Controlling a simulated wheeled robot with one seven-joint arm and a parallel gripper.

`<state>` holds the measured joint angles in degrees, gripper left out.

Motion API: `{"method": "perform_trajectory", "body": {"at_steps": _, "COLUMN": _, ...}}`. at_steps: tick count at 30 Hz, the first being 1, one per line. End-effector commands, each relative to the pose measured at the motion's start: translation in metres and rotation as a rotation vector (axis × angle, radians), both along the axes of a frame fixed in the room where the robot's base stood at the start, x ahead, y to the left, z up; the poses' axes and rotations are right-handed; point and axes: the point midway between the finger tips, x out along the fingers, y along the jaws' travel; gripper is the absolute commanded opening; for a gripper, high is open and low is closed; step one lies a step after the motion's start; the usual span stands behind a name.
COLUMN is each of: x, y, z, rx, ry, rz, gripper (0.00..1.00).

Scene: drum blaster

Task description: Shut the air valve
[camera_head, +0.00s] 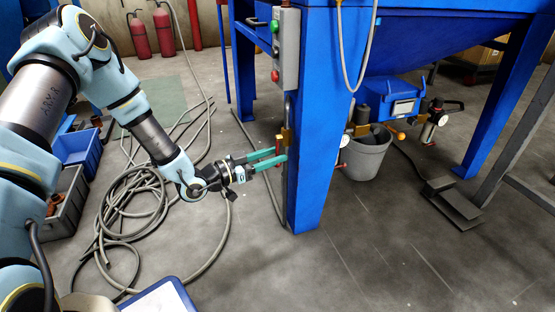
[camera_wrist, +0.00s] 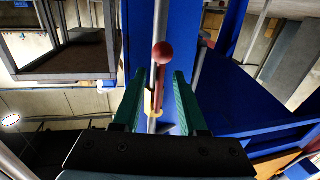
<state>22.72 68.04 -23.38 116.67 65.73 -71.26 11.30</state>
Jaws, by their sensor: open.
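The air valve is a brass body (camera_wrist: 153,103) on a grey vertical pipe, with a red lever ending in a red ball (camera_wrist: 162,53). In the head view the brass valve (camera_head: 287,136) sits on the pipe along the blue leg, with the red lever (camera_head: 279,142) beside it. My gripper (camera_head: 279,155) reaches to it from the left. In the wrist view my gripper (camera_wrist: 160,74) is open, and its two green fingers stand on either side of the red lever, with gaps visible. I cannot tell how deep the lever lies between them.
The blue leg (camera_head: 312,190) stands just behind the valve. A grey control box (camera_head: 287,48) with buttons hangs above. A grey bucket (camera_head: 365,155) stands right of the leg. Coiled hose (camera_head: 130,215) and a blue crate (camera_head: 80,150) lie on the floor at left.

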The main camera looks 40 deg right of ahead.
Motion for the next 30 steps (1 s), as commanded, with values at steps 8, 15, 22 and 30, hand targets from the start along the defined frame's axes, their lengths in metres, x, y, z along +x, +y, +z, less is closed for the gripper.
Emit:
{"method": "perform_trajectory", "body": {"at_steps": 8, "x": -0.0024, "y": -0.0146, "z": 0.0006, "rx": -0.001, "ry": 0.000, "rz": 0.001, "gripper": 0.42}}
{"method": "perform_trajectory", "body": {"at_steps": 15, "x": -0.0023, "y": -0.0143, "z": 0.0006, "rx": 0.000, "ry": 0.001, "rz": 0.001, "gripper": 0.37}}
{"method": "perform_trajectory", "body": {"at_steps": 22, "x": -0.0023, "y": -0.0141, "z": 0.0004, "rx": 0.000, "ry": 0.001, "rz": 0.001, "gripper": 0.11}}
{"method": "perform_trajectory", "body": {"at_steps": 30, "x": -0.0022, "y": -0.0139, "z": 0.0003, "rx": 0.000, "ry": 0.001, "rz": 0.001, "gripper": 0.00}}
